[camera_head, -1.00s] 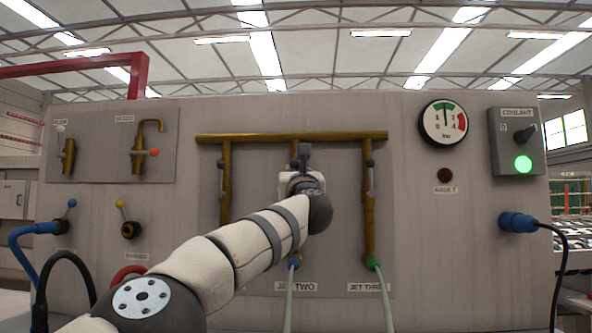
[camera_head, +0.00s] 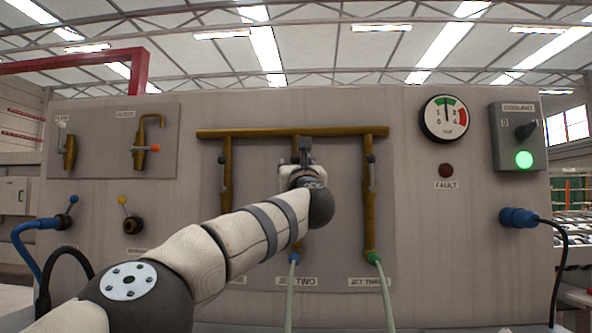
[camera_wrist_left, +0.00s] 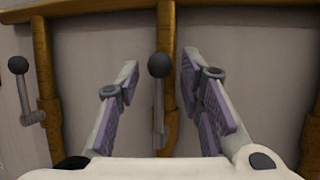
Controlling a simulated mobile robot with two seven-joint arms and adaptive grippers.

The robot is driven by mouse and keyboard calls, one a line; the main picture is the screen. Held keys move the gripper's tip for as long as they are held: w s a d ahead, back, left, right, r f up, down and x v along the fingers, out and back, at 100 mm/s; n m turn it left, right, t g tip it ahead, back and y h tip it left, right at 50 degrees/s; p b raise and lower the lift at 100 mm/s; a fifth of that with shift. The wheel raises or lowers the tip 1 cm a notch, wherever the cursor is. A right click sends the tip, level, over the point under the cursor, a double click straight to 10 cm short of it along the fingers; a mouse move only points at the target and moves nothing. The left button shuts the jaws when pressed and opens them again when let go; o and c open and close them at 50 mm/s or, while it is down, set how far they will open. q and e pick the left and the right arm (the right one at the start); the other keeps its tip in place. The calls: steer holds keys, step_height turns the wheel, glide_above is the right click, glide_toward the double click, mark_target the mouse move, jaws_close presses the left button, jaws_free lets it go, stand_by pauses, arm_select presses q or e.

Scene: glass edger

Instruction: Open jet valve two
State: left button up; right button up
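Jet valve two's lever, with a round black knob (camera_wrist_left: 160,65), stands upright on the middle brass pipe (camera_wrist_left: 166,25) in the left wrist view. My left gripper (camera_wrist_left: 160,62) is open, with one finger on each side of the knob. Gaps show between the knob and both fingers. In the head view my left gripper (camera_head: 304,150) and forearm cover the lever and most of the middle pipe. The "JET TWO" label (camera_head: 297,281) shows below it. My right gripper is in neither view.
The left jet lever (camera_wrist_left: 18,65) and the right jet lever (camera_head: 371,175) flank the middle one. A brass header pipe (camera_head: 350,133) runs above. A pressure gauge (camera_head: 444,119), a dark fault lamp (camera_head: 446,170) and a lit green button (camera_head: 523,159) are at right.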

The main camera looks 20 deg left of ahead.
arm_select(q)
steer(key=v, duration=0.7)
steer(key=shift+a, duration=0.2)
steer(key=shift+s, duration=0.1)
